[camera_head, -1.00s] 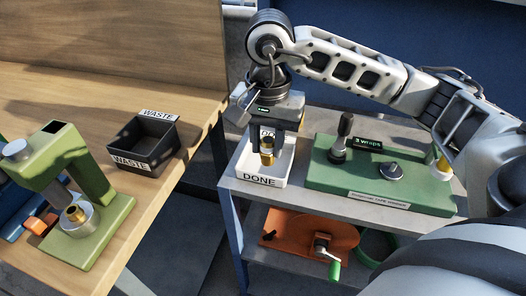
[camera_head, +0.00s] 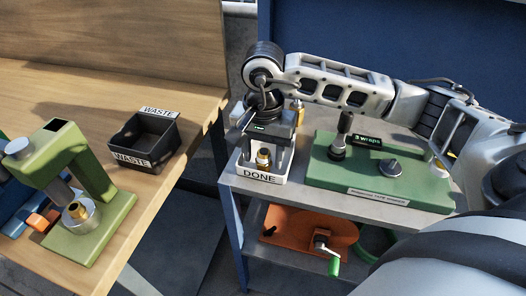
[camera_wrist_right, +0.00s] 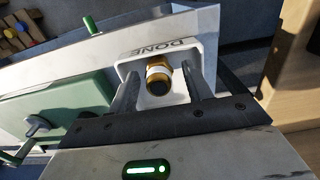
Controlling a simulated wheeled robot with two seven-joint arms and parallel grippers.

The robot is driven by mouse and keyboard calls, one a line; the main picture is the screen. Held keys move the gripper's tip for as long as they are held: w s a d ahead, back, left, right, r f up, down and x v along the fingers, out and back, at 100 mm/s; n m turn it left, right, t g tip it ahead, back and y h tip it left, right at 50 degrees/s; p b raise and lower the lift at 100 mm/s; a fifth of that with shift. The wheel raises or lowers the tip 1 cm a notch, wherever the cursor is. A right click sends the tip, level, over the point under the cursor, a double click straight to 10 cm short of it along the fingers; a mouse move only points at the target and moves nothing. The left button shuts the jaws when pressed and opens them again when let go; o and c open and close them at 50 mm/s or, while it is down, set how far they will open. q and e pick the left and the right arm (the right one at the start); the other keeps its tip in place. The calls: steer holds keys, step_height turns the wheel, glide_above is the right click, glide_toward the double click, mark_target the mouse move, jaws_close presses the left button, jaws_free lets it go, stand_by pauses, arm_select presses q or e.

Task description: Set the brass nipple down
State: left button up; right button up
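The brass nipple (camera_head: 263,157), with a white band around it, is in the white DONE tray (camera_head: 262,178) on the grey cart. It also shows in the right wrist view (camera_wrist_right: 159,80), end-on, inside the tray (camera_wrist_right: 205,48). My right gripper (camera_head: 264,160) is low over the tray, its fingers spread on either side of the nipple. Gaps show between the fingers and the nipple. The nipple's contact with the tray floor is partly hidden. My left gripper is not in view.
A green wrapping fixture (camera_head: 375,175) with a dark post stands right of the tray. A brass-coloured piece (camera_head: 297,110) shows behind my right gripper. A black WASTE bin (camera_head: 145,140) and a green press (camera_head: 85,190) are on the wooden bench. An orange reel (camera_head: 300,228) is on the lower shelf.

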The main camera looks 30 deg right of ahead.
mark_target(263, 151)
steer(key=shift+r+p, duration=0.25)
steer(key=shift+p, duration=0.05)
steer(key=shift+r, duration=0.3)
step_height(263, 151, up, 11)
steer(key=shift+r+b, duration=0.15)
steer(key=shift+b, duration=0.25)
